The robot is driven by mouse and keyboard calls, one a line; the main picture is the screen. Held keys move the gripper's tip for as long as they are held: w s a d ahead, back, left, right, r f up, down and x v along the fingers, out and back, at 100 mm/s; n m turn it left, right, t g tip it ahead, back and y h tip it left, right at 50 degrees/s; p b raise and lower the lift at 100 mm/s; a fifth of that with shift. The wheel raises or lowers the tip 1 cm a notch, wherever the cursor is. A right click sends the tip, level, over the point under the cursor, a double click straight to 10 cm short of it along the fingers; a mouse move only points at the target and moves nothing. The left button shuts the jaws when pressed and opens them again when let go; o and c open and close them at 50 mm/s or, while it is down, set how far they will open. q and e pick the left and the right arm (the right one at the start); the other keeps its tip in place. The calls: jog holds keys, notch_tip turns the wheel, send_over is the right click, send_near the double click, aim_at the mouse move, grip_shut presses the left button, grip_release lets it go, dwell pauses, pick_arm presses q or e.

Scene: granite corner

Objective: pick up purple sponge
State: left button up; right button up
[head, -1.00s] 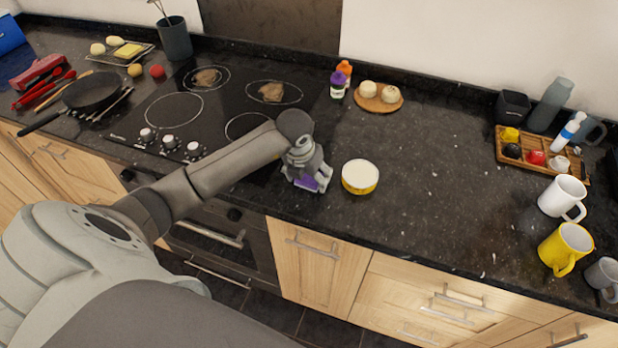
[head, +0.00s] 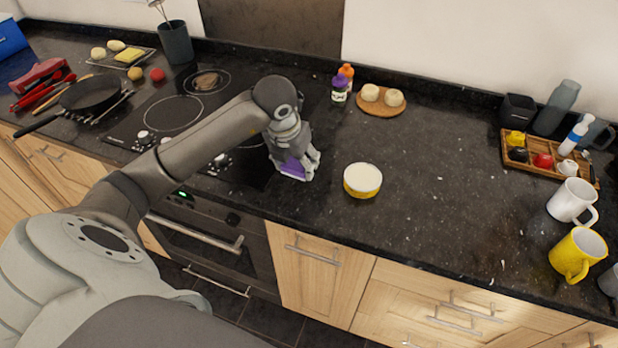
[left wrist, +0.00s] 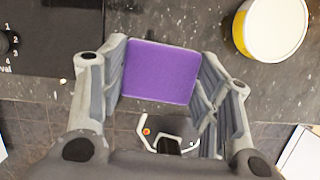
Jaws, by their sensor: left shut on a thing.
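The purple sponge (left wrist: 161,70) sits between the two fingers of my left gripper (left wrist: 163,84) in the left wrist view, with a finger against each side. In the head view my left gripper (head: 294,165) is shut on the sponge (head: 292,168), which is partly hidden by the fingers. The gripper is over the counter near its front edge, just right of the cooktop and left of the yellow tub. Whether the sponge is clear of the counter is hard to tell. My right gripper does not show.
A yellow tub with a white lid (head: 362,180) stands close to the right of the gripper. Behind are two small bottles (head: 341,84) and a round board (head: 382,101). Mugs (head: 571,201) and a wooden tray (head: 548,170) are at the right. The counter's middle is free.

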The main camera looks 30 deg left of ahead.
pick_arm(q)
jog(key=s+a+r+b, duration=0.5)
jog(key=s+a+r, duration=0.1)
jog(key=s, duration=0.2)
jog(key=shift+s+a, duration=0.25)
jog(key=shift+s, duration=0.1)
jog(key=shift+r, duration=0.1)
